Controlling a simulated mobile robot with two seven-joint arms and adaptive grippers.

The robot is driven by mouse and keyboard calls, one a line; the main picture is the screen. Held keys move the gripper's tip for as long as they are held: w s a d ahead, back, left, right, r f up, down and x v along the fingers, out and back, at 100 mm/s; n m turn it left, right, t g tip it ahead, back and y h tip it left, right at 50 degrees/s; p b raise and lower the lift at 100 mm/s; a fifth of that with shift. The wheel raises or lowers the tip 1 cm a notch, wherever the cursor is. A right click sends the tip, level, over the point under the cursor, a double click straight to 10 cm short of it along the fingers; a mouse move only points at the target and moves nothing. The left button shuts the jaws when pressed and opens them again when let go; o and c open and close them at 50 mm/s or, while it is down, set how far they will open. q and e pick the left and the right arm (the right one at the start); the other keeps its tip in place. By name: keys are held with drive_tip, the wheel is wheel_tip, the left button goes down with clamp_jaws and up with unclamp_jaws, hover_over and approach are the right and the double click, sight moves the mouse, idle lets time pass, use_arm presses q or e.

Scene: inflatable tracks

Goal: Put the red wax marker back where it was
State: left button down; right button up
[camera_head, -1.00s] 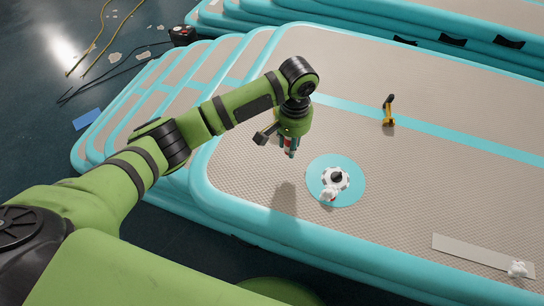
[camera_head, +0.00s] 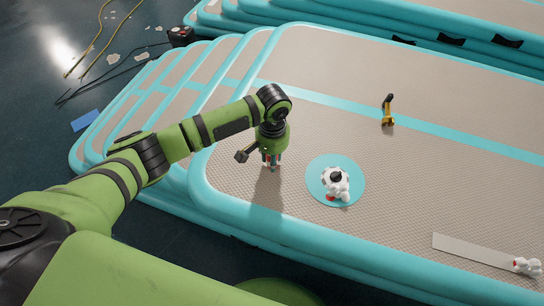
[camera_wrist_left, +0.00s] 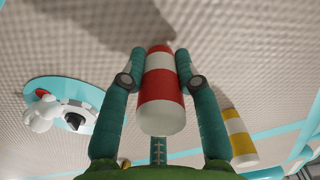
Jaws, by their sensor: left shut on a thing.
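My left gripper (camera_head: 270,163) is shut on the red wax marker (camera_wrist_left: 160,90), a red-and-white striped cylinder seen between the two fingers in the left wrist view. In the head view, the gripper points down near the left end of the beige mat (camera_head: 300,110), left of a round cyan patch (camera_head: 316,190). The marker is mostly hidden there, and I cannot tell whether it touches the mat. A yellow-and-white striped cylinder (camera_wrist_left: 238,135) shows right of the gripper in the wrist view. My right gripper is not in view.
A white piece with a black cap (camera_head: 336,176) and a small white figure with red are on the cyan patch. A yellow tool with a black top (camera_head: 388,112) stands farther back. Another white figure (camera_head: 527,266) is by a grey strip (camera_head: 470,250). The mat between is clear.

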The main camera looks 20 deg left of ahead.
use_arm(q)
drive_tip(key=c, duration=0.9)
unclamp_jaws()
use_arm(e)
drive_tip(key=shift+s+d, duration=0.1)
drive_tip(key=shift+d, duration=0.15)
use_arm(q)
drive_tip(key=shift+r, duration=0.15)
wheel_tip(320, 180, up, 6)
drive_tip(key=shift+r+p, duration=0.15)
drive_tip(key=shift+p, duration=0.4)
wheel_tip(320, 180, up, 4)
drive_tip(key=shift+d+r, duration=0.1)
drive_tip(key=shift+r, duration=0.7)
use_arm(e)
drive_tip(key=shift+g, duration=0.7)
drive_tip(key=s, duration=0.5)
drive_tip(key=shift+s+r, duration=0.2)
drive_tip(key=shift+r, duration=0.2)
